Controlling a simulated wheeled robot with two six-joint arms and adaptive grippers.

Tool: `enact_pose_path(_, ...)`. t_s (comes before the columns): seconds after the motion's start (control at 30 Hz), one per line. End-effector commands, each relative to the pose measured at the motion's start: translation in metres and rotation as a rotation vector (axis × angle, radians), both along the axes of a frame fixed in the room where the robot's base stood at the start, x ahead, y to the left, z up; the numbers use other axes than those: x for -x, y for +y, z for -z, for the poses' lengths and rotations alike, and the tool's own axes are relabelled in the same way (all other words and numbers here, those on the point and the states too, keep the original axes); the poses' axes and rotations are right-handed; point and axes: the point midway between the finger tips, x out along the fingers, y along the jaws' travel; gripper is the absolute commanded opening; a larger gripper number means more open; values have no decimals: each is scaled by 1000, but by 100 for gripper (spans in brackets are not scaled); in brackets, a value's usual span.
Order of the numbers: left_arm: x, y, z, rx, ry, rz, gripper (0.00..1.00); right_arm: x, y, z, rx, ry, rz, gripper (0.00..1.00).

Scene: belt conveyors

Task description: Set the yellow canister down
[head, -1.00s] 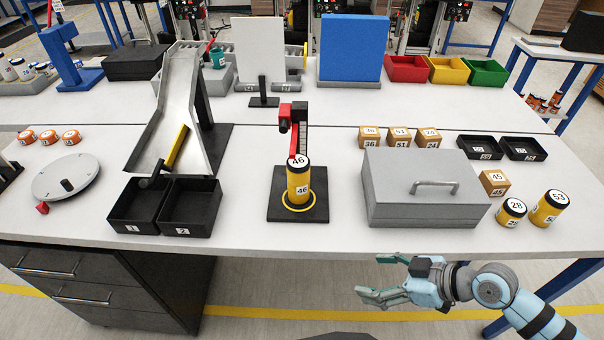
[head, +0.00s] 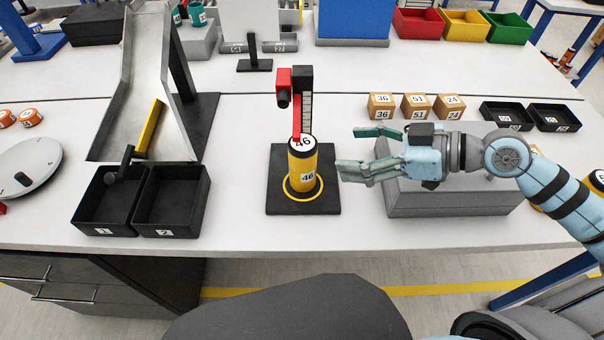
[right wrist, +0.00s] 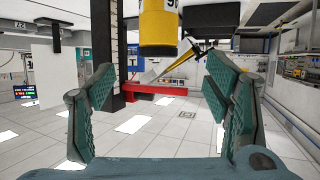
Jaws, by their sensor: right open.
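The yellow canister (head: 302,172) numbered 46, with a black band at top and a white lid, stands upright inside the yellow ring on a black base plate (head: 279,206). A red and black post (head: 296,96) rises behind it. My right gripper (head: 352,152) is open and empty to the right of the canister, its fingers pointing at it and apart from it. In the right wrist view the canister (right wrist: 158,32) shows at the top, beyond and between the two spread green fingers (right wrist: 160,88). My left gripper is not in view.
A grey box (head: 450,203) lies partly behind my right arm. Numbered cardboard cubes (head: 415,106) and black trays (head: 556,117) are behind it. Left of the base are two black bins (head: 172,200) and a metal chute (head: 135,90). White table shows around the base plate.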

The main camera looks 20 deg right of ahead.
Motion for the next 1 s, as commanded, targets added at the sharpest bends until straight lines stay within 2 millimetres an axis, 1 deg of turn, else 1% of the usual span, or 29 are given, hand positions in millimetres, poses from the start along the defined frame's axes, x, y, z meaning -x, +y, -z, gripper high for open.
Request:
enact_pose_path(0.03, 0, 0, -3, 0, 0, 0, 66, -5, 6, -4, -9, -8, 2, 71)
enact_pose_path(0.07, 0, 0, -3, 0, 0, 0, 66, -9, 10, -3, -10, -7, 4, 71)
enact_pose_path(0.2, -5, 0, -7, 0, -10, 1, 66, -23, 29, 4, -7, -2, 4, 71)
enact_pose_path(0.37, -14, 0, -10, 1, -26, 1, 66, -33, 43, 13, 0, 1, 4, 71)
enact_pose_path(0.47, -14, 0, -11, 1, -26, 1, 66, -37, 49, 16, 0, 1, 3, 71)
enact_pose_path(0.7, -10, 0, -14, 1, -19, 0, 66, -56, 82, 31, -1, 2, 3, 71)
enact_pose_path(0.8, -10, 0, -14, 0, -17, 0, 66, -60, 87, 35, 2, 1, 3, 71)
enact_pose_path(0.97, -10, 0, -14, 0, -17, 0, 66, -60, 86, 35, 4, 1, 2, 71)
enact_pose_path(1.0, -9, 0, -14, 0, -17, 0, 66, -60, 86, 35, 4, 1, 2, 65)
